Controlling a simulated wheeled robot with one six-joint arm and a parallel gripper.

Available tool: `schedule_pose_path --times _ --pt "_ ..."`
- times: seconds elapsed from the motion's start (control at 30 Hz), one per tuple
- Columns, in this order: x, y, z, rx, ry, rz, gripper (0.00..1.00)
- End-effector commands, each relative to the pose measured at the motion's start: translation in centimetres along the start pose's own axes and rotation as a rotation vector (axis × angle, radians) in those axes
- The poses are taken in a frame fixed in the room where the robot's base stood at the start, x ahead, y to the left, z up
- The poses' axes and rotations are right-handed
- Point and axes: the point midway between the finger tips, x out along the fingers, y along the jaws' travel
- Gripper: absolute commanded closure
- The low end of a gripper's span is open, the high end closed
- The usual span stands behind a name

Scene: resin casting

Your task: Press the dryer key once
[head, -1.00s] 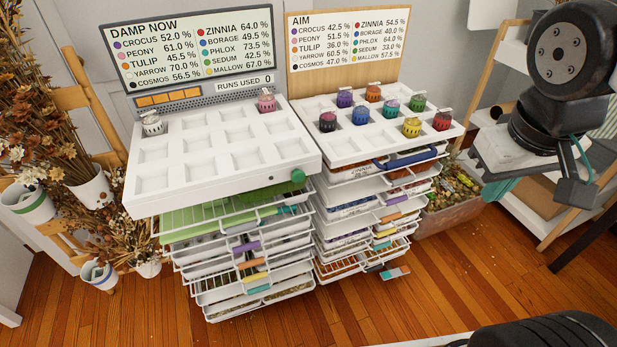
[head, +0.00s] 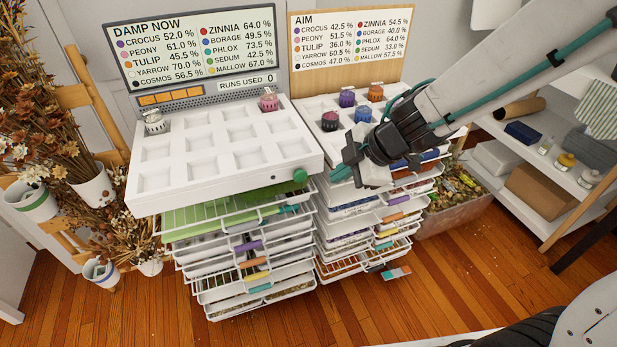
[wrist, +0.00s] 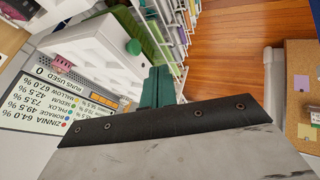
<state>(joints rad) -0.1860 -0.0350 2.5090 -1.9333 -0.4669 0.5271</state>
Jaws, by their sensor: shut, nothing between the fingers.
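The dryer key appears to be the round green knob (head: 300,175) on the front right of the white dryer tray unit (head: 215,190). It also shows in the wrist view (wrist: 134,47). My gripper (head: 340,174), with teal fingertips, is shut and empty. It is just right of the green knob, with a visible gap between them. In the wrist view my teal fingers (wrist: 156,80) point up, below and right of the knob. The "DAMP NOW" board (head: 195,50) stands behind the unit; its "RUNS USED" label (head: 246,83) reads 0.
The dryer's sockets hold a white jar (head: 154,122) and a pink jar (head: 268,99). The right-hand tray (head: 320,103) holds several coloured jars, some hidden behind my arm. Wire racks (head: 240,245) stand below. Dried flowers (head: 40,120) stand left. Wooden floor (head: 420,290) is open in front.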

Motion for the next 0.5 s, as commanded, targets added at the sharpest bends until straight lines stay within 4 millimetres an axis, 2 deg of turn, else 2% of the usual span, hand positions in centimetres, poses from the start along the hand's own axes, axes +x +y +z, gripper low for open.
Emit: schedule_pose_path --times 0.27,0.37,0.5 --pt "0.1 0.1 0.0 0.0 -0.001 0.003 1.0" --pt "0.9 0.1 0.0 0.001 0.0 0.002 1.0" --pt "2.9 0.0 0.0 0.003 -0.002 -0.001 1.0"
